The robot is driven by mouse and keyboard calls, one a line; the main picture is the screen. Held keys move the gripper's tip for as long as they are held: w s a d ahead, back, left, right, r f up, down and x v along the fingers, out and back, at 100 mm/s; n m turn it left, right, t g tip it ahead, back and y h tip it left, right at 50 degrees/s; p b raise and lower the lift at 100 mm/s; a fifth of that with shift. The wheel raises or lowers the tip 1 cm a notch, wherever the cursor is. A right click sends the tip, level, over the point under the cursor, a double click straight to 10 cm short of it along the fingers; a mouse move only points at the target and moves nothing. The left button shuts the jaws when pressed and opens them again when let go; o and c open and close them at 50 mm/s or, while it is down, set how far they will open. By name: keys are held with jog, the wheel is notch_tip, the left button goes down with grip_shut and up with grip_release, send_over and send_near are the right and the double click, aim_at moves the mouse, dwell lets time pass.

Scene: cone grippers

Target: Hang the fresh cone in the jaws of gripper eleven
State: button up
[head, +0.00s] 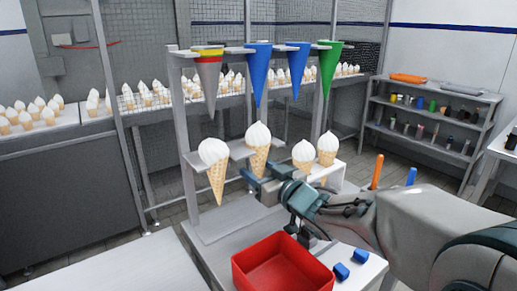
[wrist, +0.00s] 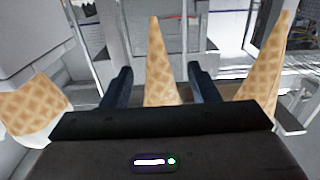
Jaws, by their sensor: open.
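White-topped waffle cones hang in a row at a grey shelf (head: 238,153) in the head view: a left cone (head: 214,155), a second cone (head: 258,140), and two more at the right (head: 304,153) (head: 327,146). My gripper (head: 258,178) is open at the lower part of the second cone. In the wrist view, one cone (wrist: 158,70) stands between my two open fingers (wrist: 160,72), with its tip upward in that picture. I cannot tell whether the fingers touch it. Other cones flank it at left (wrist: 35,105) and right (wrist: 265,70). No gripper number is readable.
Blue, green and grey-yellow cone shapes (head: 258,68) hang from the rack's top bar. A red bin (head: 280,262) and blue blocks (head: 342,271) lie on the low table in front. Cone-filled counters are behind; shelving (head: 425,115) stands at the right.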

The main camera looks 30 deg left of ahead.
jog(key=c, duration=0.8)
jog(key=shift+r+p, duration=0.3)
jog(key=shift+r, duration=0.15)
jog(key=shift+d, duration=0.15)
jog(key=v, duration=0.8)
jog(key=shift+b, duration=0.35)
dwell(0.4)
jog(key=shift+s+r, duration=0.1)
jog(key=shift+s, duration=0.05)
dwell(0.3)
